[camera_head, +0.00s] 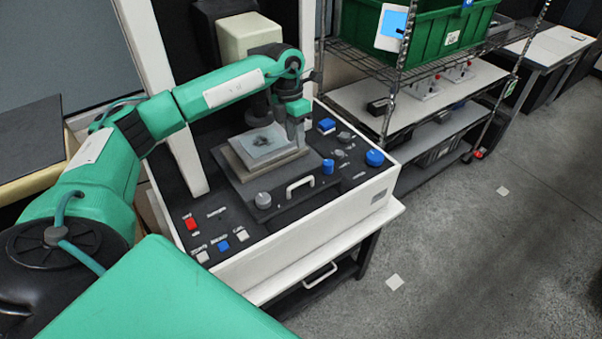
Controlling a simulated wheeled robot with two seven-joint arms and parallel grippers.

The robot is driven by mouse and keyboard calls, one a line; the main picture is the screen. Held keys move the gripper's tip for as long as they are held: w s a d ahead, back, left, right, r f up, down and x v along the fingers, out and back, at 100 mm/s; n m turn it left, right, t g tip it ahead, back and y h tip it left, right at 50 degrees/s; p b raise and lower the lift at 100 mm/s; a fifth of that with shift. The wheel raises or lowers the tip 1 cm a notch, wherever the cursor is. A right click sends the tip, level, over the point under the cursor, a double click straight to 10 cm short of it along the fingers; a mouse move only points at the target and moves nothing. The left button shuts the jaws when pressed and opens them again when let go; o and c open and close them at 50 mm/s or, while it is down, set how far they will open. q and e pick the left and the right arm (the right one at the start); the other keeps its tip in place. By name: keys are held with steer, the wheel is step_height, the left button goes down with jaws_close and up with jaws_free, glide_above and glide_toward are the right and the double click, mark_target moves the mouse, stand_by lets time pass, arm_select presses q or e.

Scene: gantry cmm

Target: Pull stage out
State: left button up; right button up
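The stage (249,178) is a stack of grey plates on the black top of a white-sided machine (290,248). A thin pale sheet with a dark mark (262,143) lies on it. A white bar handle (300,187) stands in front of the stage. My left arm reaches in from the left, and its gripper (298,143) points down over the stage's right edge, behind the handle and apart from it in the picture. Its fingers are small and overlap, so their opening is unclear. My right gripper is out of view.
Knobs and buttons surround the stage, including a red button (191,224) and a large blue knob (375,158). A light column (186,160) rises at the stage's left. A wire shelf with a green bin (440,35) stands behind right.

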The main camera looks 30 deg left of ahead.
arm_select(q)
steer(key=p, duration=0.5)
glide_above(301, 189)
step_height(301, 189, down, 12)
steer(key=shift+r, duration=0.15)
steer(key=shift+f, duration=0.55)
jaws_close()
steer(key=shift+d, duration=0.1)
